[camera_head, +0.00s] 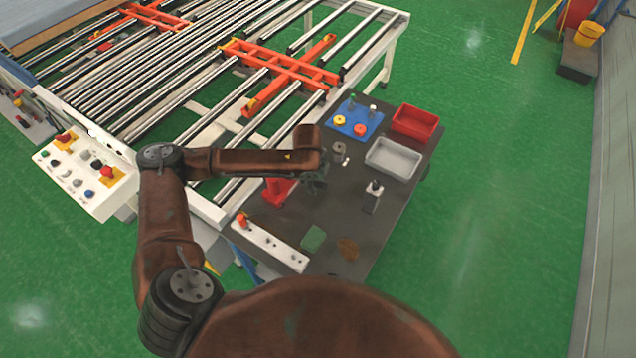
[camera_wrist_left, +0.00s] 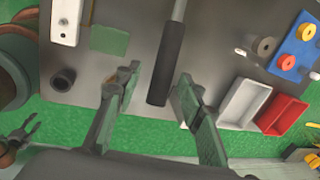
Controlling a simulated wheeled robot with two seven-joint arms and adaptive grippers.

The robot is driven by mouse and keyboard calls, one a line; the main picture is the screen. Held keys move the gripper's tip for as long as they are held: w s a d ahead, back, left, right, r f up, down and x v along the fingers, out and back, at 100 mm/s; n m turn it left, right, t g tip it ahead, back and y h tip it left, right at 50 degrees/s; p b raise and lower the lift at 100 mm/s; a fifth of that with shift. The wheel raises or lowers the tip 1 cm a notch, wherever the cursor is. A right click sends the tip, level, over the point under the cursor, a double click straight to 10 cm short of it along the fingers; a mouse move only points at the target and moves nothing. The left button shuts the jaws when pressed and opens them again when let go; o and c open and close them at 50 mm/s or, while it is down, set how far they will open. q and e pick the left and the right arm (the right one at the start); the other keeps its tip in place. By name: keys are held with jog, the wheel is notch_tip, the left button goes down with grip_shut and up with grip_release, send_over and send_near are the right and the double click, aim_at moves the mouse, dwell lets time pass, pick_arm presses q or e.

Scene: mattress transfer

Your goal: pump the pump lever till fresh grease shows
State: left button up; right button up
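My left gripper (camera_head: 314,182) is over the dark workbench (camera_head: 385,222), beside a red body (camera_head: 278,190) that may be the pump. In the left wrist view my left gripper (camera_wrist_left: 155,84) is open. The black grip of the pump lever (camera_wrist_left: 168,62) lies between its fingers, with a visible gap on each side. The lever's metal rod runs up out of that view. In the head view the lever is hidden by the gripper. No fresh grease can be made out. A dark claw at the left edge of the wrist view looks like my right gripper (camera_wrist_left: 20,136).
A blue tray (camera_head: 348,126), red bin (camera_head: 415,123) and grey bin (camera_head: 391,159) stand at the bench's back. A small upright device (camera_head: 373,196), green pad (camera_head: 313,238), brown patch (camera_head: 347,248) and white strip (camera_head: 268,243) lie nearer. A roller conveyor (camera_head: 215,120) borders the bench.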

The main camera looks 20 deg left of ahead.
pick_arm(q)
jog(key=shift+w+f, duration=0.2)
jog(key=shift+f, duration=0.4)
jog(key=shift+w+f, duration=0.1)
jog(key=shift+f, duration=0.4)
jog(key=c, duration=0.8)
grip_shut()
pick_arm(e)
jog(key=shift+w+a+r, duration=0.15)
jog(key=shift+w+r, duration=0.05)
jog(key=shift+w, duration=0.7)
pick_arm(q)
jog(key=shift+d+f, duration=0.1)
pick_arm(e)
jog(key=shift+w, duration=0.2)
